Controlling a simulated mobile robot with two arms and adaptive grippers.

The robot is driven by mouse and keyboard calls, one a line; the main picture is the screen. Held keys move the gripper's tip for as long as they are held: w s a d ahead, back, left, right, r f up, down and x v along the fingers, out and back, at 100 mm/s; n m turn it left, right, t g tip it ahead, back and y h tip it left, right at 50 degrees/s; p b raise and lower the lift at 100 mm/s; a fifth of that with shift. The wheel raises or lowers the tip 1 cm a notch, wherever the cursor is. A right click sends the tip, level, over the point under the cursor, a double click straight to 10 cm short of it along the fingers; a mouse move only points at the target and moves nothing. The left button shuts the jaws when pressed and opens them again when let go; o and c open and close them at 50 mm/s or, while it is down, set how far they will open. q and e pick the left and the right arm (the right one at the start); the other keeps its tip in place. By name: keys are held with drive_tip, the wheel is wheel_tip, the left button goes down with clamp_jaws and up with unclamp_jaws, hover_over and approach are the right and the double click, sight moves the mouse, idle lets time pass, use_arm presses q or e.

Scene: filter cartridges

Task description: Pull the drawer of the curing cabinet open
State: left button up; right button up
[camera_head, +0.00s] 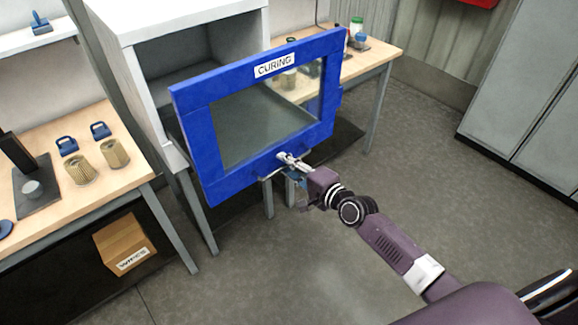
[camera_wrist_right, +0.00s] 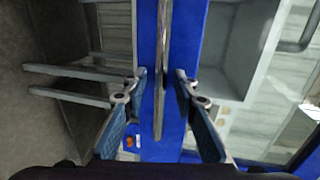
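The curing cabinet (camera_head: 130,75) is a white box on grey legs with an open front. Its drawer front (camera_head: 190,115) has a blue frame, a glass window and a "CURING" label, and stands out well forward of the cabinet body. A metal bar handle (camera_head: 266,178) runs along its lower edge; it also shows in the right wrist view (camera_wrist_right: 161,60). My right gripper (camera_head: 287,160) is at this handle. In the wrist view its fingers (camera_wrist_right: 161,76) are apart on both sides of the bar, with gaps visible. My left gripper is not in view.
A wooden table (camera_head: 110,195) at left holds two pleated filters, blue clips and a dark stand. A cardboard box (camera_head: 123,245) is below it. Another table (camera_head: 385,50) with small jars stands behind the drawer. The floor (camera_head: 440,190) at right is clear, up to grey lockers (camera_head: 535,90).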

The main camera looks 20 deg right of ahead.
drive_tip(key=v, duration=1.2)
drive_tip(key=shift+f, duration=0.15)
drive_tip(key=s+d+f+n+g+h, duration=0.15)
drive_tip(key=s+f, duration=0.25)
drive_tip(key=f, duration=0.7)
drive_tip(key=s+d+f+n+g+h+b, duration=0.1)
drive_tip(key=s+d+f+n+g, duration=0.15)
drive_tip(key=f, duration=0.75)
drive_tip(key=s+d+f+n+g+h, duration=0.15)
drive_tip(key=s+f, duration=0.25)
drive_tip(key=f, duration=0.7)
drive_tip(key=s+a+f+n+g+h, duration=0.1)
drive_tip(key=s+f+n+g, duration=0.3)
drive_tip(key=s+f, duration=1)
drive_tip(key=s+a+f+n+g, duration=0.2)
drive_tip(key=s+a+f+n, duration=0.1)
drive_tip(key=s, duration=0.7)
drive_tip(key=s+a+f+n+g+b, duration=0.1)
drive_tip(key=s+a+f+n+g, duration=0.1)
drive_tip(key=s, duration=0.8)
wheel_tip(320, 180, down, 4)
drive_tip(key=shift+s+a+r+n, duration=0.1)
drive_tip(key=shift+s+a+n, duration=0.15)
drive_tip(key=shift+a+n, duration=0.65)
